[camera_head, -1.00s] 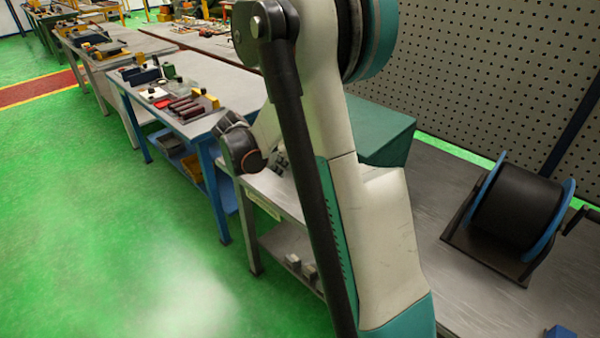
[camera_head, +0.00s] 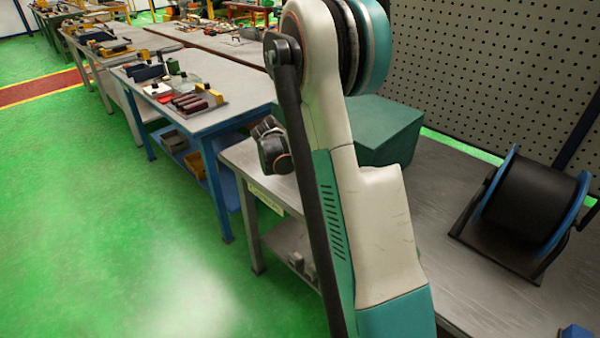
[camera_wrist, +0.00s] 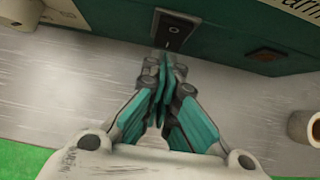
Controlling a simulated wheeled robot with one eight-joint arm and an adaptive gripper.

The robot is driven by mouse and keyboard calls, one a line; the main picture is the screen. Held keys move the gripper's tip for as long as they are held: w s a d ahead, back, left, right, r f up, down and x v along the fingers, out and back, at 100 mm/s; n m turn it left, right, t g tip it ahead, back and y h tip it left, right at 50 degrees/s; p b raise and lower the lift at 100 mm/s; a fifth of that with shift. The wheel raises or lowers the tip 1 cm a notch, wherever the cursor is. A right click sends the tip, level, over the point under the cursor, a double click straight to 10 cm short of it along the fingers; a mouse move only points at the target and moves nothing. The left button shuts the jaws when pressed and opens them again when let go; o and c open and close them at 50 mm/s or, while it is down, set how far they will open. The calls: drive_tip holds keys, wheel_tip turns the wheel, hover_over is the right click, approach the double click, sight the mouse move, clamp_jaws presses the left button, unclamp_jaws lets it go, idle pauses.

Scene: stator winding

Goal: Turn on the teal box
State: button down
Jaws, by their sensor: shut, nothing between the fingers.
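The teal box (camera_head: 390,128) stands on the grey workbench, partly hidden behind my arm in the head view. In the wrist view the front of the teal box (camera_wrist: 230,45) fills the top. It carries a black rocker switch (camera_wrist: 174,30) in a dark frame and, to the right, a dark brownish square part (camera_wrist: 267,53). My gripper (camera_wrist: 163,62) is shut and empty, its teal fingers pressed together. The fingertips are just below the switch in the picture, in front of the box; I cannot tell whether they touch it.
The grey bench top (camera_wrist: 60,105) is bare beside my gripper, with a pale roll (camera_wrist: 304,128) at the right. A black reel with blue flanges (camera_head: 530,205) stands on the bench. A blue-legged table (camera_head: 235,90) with tools stands at the left.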

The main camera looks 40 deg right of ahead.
drive_tip(key=shift+d, duration=0.2)
drive_tip(key=shift+d+f+h+b, duration=0.25)
drive_tip(key=shift+f+h+b, duration=0.2)
drive_tip(key=shift+b, duration=0.25)
drive_tip(key=shift+d+r, duration=0.1)
drive_tip(key=shift+r, duration=0.15)
drive_tip(key=shift+r+p, duration=0.6)
drive_tip(key=shift+r, duration=0.2)
